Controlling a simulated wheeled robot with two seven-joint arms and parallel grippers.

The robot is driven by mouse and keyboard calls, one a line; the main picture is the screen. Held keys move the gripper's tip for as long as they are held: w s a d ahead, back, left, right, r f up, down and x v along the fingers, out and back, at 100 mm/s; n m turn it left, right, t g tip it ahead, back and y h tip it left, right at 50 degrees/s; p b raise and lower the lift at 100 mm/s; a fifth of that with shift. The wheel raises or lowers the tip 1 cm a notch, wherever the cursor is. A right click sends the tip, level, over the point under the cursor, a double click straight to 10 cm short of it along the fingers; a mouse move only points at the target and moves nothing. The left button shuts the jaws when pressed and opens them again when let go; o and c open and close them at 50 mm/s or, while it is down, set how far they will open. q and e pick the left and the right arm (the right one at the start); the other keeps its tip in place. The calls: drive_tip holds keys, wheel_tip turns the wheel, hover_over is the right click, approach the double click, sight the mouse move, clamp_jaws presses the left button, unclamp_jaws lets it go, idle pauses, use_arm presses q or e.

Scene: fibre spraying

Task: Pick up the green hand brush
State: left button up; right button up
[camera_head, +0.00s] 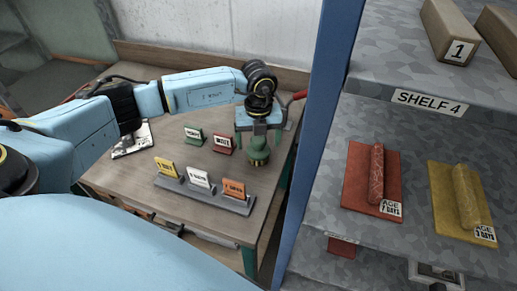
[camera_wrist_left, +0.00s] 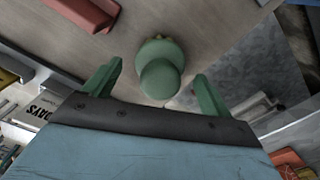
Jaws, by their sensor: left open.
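The green hand brush (camera_head: 259,152) stands on the wooden table, with its rounded knob end up, directly below my left gripper (camera_head: 258,131). In the left wrist view the brush (camera_wrist_left: 161,72) shows as a round green knob with a wider part behind it. My left gripper (camera_wrist_left: 158,78) is open, with its two green fingers apart on either side of the knob in that view. I cannot tell whether the fingers touch it or how deep it sits between them. The gripper body hides part of the brush's top in the head view. My right gripper is not in view.
A grey rack (camera_head: 230,204) with yellow, white and orange signs stands in front of the brush. A blue shelf post (camera_head: 320,110) and shelves with red and yellow plates are on the right.

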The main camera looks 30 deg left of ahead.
use_arm(q)
wheel_tip(320, 180, down, 2)
drive_tip(key=shift+f, duration=0.1)
drive_tip(key=c, duration=1.1)
